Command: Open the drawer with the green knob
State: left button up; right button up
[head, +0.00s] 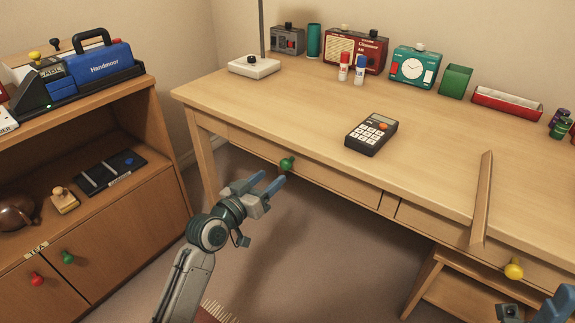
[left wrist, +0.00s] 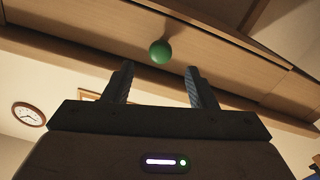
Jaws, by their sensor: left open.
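The desk drawer (head: 335,187) has a round green knob (head: 287,163) on its front, and its front looks flush with the desk. My left gripper (head: 270,181) is open and empty, just in front of and below the knob in the head view. In the left wrist view the green knob (left wrist: 160,52) shows beyond the tips and between the two fingers of the left gripper (left wrist: 160,75), apart from both. My right gripper (head: 530,311) is partly in view at the lower right corner; its jaws are cut off.
A second desk drawer has a yellow knob (head: 513,268). A cabinet at left has a red knob (head: 37,279) and another green knob (head: 67,257). A calculator (head: 371,134) and a wooden strip (head: 482,200) lie on the desktop. The floor below the drawer is clear.

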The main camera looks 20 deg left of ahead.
aim_at(283, 168)
pick_arm(q)
jog(key=b+x, duration=0.1)
jog(key=x, duration=0.6)
jog(key=shift+w+d+f, duration=0.1)
jog(key=shift+w+f, duration=0.05)
jog(key=shift+w, duration=0.2)
grip_shut()
